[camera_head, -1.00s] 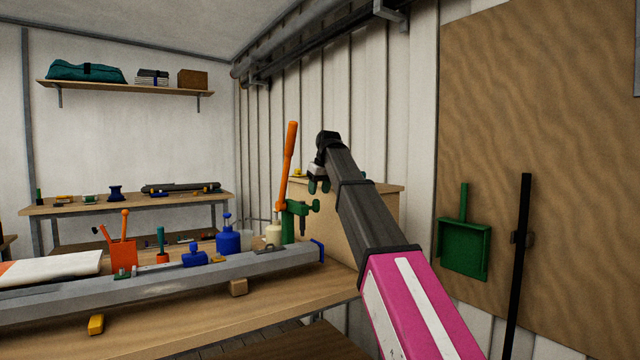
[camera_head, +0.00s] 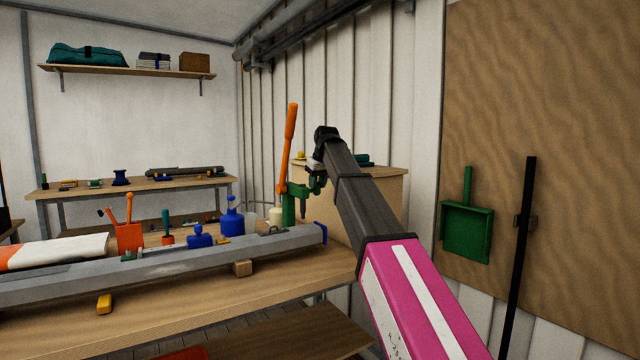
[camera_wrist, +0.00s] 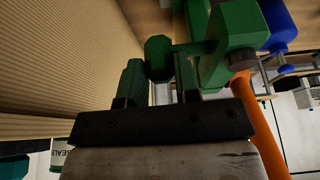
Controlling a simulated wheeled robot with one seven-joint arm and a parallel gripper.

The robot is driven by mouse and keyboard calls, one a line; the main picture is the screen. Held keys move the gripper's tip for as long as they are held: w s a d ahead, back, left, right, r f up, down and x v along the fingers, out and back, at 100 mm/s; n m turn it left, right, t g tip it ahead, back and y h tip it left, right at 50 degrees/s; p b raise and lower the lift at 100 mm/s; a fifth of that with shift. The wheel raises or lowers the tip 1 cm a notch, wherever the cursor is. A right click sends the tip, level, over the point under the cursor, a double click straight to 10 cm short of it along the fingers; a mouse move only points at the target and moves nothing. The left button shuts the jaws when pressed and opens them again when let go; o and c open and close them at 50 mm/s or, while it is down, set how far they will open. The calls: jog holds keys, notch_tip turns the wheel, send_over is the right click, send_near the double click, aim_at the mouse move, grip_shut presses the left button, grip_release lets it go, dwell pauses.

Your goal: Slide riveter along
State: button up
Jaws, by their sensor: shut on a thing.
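The riveter (camera_head: 289,205) is green with a long orange lever (camera_head: 289,145) and stands upright by the right end of the grey spar (camera_head: 170,265). The spar has a blue end cap (camera_head: 320,233). My gripper (camera_head: 314,180) is at the riveter's upper right side. In the wrist view, my gripper (camera_wrist: 158,65) has its green fingers on either side of a green knob on a short stem. The stem leads to the riveter body (camera_wrist: 228,40). My gripper is shut on this knob. The riveter's foot is hidden in the wrist view.
A blue bottle (camera_head: 231,220), a blue clamp-like piece (camera_head: 200,236) and an orange tool holder (camera_head: 129,237) stand along the spar. A wooden cabinet (camera_head: 385,190) stands behind my arm.

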aim_at(298, 187)
jog(key=shift+s+a+f, duration=0.1)
jog(key=shift+s+a, duration=0.65)
jog(key=shift+a, duration=0.3)
jog(key=shift+s+a+f, duration=0.1)
jog(key=shift+s+a, duration=0.7)
jog(key=shift+a, duration=0.25)
jog(key=shift+s+a+f, duration=0.1)
jog(key=shift+s+a, duration=0.65)
jog(key=shift+a, duration=0.3)
jog(key=o, duration=1)
jog(key=shift+c, duration=0.2)
jog(key=shift+r, duration=0.1)
